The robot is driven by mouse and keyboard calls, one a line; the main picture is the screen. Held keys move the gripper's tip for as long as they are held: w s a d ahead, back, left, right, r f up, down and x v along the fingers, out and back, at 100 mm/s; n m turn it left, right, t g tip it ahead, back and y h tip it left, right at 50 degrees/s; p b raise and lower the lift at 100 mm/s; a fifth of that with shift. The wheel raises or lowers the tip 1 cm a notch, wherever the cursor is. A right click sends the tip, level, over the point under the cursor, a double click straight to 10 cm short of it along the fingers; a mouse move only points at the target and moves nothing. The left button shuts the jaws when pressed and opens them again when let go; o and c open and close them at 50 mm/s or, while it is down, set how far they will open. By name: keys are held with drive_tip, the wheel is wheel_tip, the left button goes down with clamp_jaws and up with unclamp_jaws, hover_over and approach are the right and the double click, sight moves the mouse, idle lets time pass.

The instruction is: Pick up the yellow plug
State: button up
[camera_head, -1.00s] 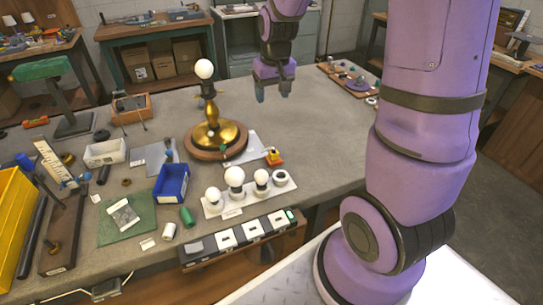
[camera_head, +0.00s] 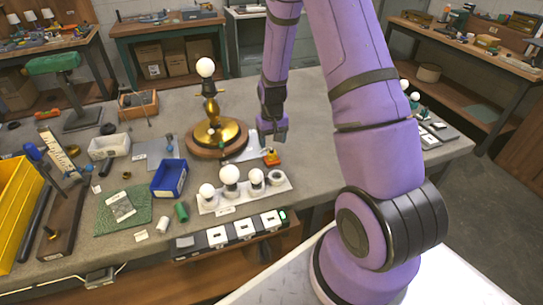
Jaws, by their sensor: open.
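The yellow plug (camera_head: 272,158) is a small yellow and orange piece on the grey workbench, at the right end of a pale sheet (camera_head: 245,150), right of the lamp's round wooden base. My gripper (camera_head: 273,143) points down just above and behind the plug in the picture. It is open, with nothing seen between its fingers. I cannot tell whether the fingertips touch the plug. The brass lamp (camera_head: 222,130) stands upright with a white bulb, left of my gripper.
A white strip with several bulbs (camera_head: 243,194) lies in front of the plug. A blue bin (camera_head: 169,178) and a white bin (camera_head: 109,146) stand to the left. The bench (camera_head: 330,130) is clear behind and right of my gripper.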

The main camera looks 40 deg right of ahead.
sight(272, 150)
drive_tip(key=shift+a+f, duration=0.1)
drive_tip(key=shift+f, duration=3.25)
drive_tip(key=c, duration=1.1)
drive_tip(key=shift+o, duration=0.2)
drive_tip(key=shift+r, duration=5)
clamp_jaws()
